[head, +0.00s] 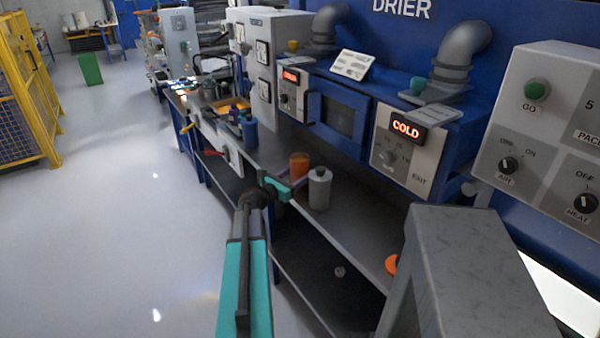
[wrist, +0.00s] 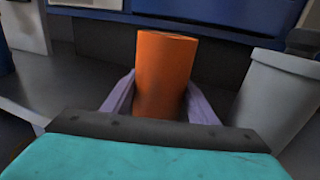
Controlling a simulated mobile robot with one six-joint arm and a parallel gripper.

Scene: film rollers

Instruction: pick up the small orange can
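The small orange can (head: 299,165) stands on the grey bench, just left of a grey can. In the wrist view the orange can (wrist: 165,75) is upright in the middle, between my two purple fingers. My gripper (head: 290,187) is at the can in the head view, reaching in from the front edge of the bench. In the wrist view the fingers of my gripper (wrist: 160,98) lie along both sides of the can, with no clear gap. I cannot tell whether they press on it. The can's base is hidden behind my gripper's dark edge.
A grey lidded can (head: 319,190) stands close on the right and shows in the wrist view (wrist: 275,95). The blue drier (head: 340,115) rises behind. A blue container (head: 250,132) stands farther left. Bare bench (head: 355,228) lies to the right, with another orange object (head: 391,264).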

